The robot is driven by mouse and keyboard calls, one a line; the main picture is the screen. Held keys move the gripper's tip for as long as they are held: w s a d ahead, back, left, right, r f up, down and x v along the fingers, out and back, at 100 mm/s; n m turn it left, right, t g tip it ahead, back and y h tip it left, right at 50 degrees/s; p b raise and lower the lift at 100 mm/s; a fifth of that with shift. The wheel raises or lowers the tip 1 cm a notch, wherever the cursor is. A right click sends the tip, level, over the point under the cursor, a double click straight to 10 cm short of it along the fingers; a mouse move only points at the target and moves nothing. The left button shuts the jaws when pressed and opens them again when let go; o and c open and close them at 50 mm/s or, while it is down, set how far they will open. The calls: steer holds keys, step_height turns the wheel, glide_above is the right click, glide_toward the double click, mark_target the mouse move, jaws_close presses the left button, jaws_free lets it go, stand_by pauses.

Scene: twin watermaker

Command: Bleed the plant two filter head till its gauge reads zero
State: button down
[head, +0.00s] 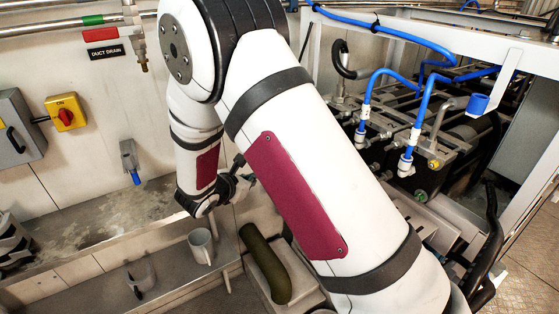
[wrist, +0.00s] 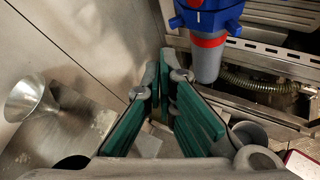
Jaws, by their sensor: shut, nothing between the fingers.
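In the wrist view, a blue fitting with a red ring and a grey cylindrical lower end (wrist: 208,45) hangs at the top, right of centre. It may be part of a filter head, but no plant number shows on it. My gripper (wrist: 166,78) has green-padded fingers, shut with nothing between them, lower left of this fitting and apart from it in the picture. In the head view, my gripper (head: 243,172) is small and partly hidden behind my white arm. I cannot make out a gauge or its reading in either view, nor a bleed valve for certain.
In the head view, a grey mug (head: 200,246) and an olive cylinder (head: 265,262) lie below my wrist. Blue hoses (head: 430,95) cross the right. A metal funnel (wrist: 25,100) is left in the wrist view.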

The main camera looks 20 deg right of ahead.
steer(key=shift+w+a+f+n+t, duration=0.35)
steer(key=shift+a+f+n, duration=0.25)
steer(key=shift+a+f, duration=0.1)
steer(key=shift+d, duration=0.1)
steer(key=w+d, duration=0.1)
steer(key=d, duration=0.7)
steer(key=shift+w+d, duration=0.25)
steer(key=shift+w, duration=0.15)
steer(key=shift+d, duration=0.15)
stand_by(0.9)
steer(key=shift+w+d, duration=0.1)
steer(key=shift+d, duration=0.15)
steer(key=shift+w+d, duration=0.1)
steer(key=shift+d, duration=0.4)
stand_by(1.8)
stand_by(1.3)
steer(key=shift+s+a, duration=0.2)
steer(key=shift+a, duration=0.7)
